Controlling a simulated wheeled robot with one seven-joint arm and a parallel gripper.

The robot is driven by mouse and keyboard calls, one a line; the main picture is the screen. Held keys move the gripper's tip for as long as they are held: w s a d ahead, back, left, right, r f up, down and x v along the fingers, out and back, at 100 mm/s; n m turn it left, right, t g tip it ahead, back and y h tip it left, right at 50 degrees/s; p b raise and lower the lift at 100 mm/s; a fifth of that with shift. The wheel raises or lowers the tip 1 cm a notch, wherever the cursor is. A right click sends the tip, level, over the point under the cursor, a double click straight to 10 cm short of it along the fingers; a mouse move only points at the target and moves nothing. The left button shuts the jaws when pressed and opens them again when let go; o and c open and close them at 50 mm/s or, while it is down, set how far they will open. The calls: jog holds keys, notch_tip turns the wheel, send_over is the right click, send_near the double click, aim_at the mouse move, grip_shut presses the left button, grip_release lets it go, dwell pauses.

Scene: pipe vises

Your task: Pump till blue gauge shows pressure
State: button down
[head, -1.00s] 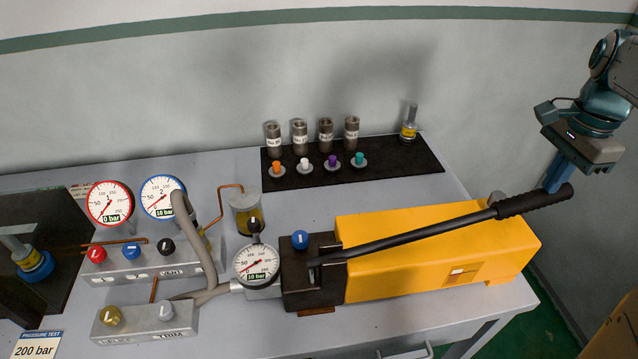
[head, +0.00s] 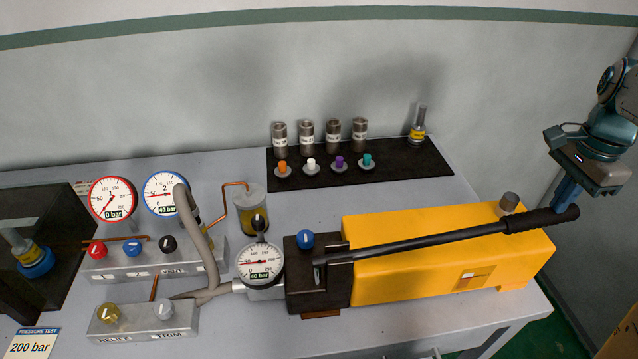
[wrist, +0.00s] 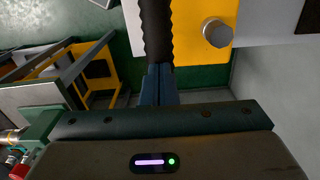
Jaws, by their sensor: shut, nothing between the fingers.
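The yellow hand pump (head: 440,262) lies on the bench, and its black lever (head: 430,241) runs low over the body to a ribbed grip (head: 541,219). My gripper (head: 565,196) is shut and empty, with its blue fingers at the grip's outer end. In the wrist view the shut fingers (wrist: 158,85) meet the grip (wrist: 157,35), which hides the contact. The blue-rimmed gauge (head: 165,194) is labelled 2 and reads 40 bar. The pump gauge (head: 259,263) also reads 40 bar. The red-rimmed gauge (head: 113,200) reads 0 bar.
Red (head: 97,250), blue (head: 132,248) and black (head: 167,243) knobs sit on the valve block. A lower block has gold (head: 109,314) and grey knobs. A black mat (head: 415,170) at the back holds several fittings. A "200 bar" card (head: 34,343) is at front left.

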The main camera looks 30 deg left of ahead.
aim_at(552, 219)
jog(key=shift+d+f, duration=0.1)
jog(key=shift+f, duration=0.25)
jog(key=shift+w+d+f+b, duration=0.1)
jog(key=shift+f+b, duration=0.65)
jog(key=shift+f, duration=0.45)
jog(key=shift+d+f+b, duration=0.1)
jog(key=shift+f+b, duration=0.6)
jog(key=shift+f, duration=0.45)
jog(key=r+p, duration=0.4)
jog(key=r, duration=0.1)
jog(key=r+p, duration=0.2)
jog(key=shift+a+r, duration=0.25)
jog(key=shift+a, duration=0.1)
notch_tip(552, 219, up, 8)
jog(key=s+a+p, duration=0.1)
jog(key=p, duration=0.5)
jog(key=shift+s+a+f, duration=0.15)
jog(key=shift+s+a, duration=0.1)
jog(key=shift+a, duration=0.15)
